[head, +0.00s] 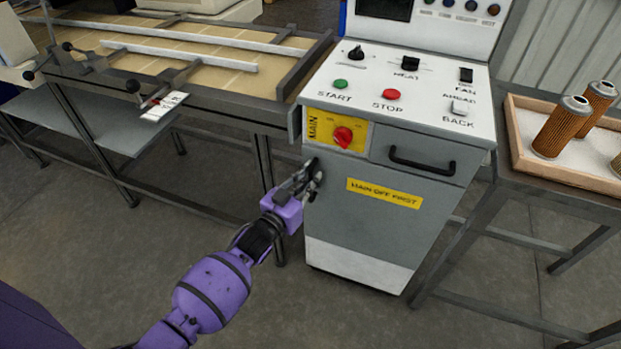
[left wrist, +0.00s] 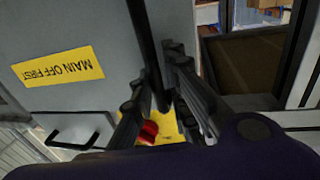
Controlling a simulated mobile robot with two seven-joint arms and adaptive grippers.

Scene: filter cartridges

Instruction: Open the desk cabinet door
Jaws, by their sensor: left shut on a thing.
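The desk cabinet's grey door (head: 365,225) has a yellow "MAIN OFF FIRST" label (head: 384,193) and looks closed in the head view. My left gripper (head: 311,175) is at the door's left edge, below the yellow main switch panel. In the left wrist view, a dark upright bar handle (left wrist: 143,45) runs down between the fingers of my left gripper (left wrist: 160,95), which is shut on it. The door face (left wrist: 75,30) fills the left of that view. The fingers hide most of the handle in the head view. My right gripper is not in view.
The red main switch knob (head: 343,136) sits just above the door, beside a drawer with a black handle (head: 420,162). A workbench (head: 190,85) stands close on the left. A table with a wooden tray (head: 517,150) of filter cartridges stands right. Floor in front is clear.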

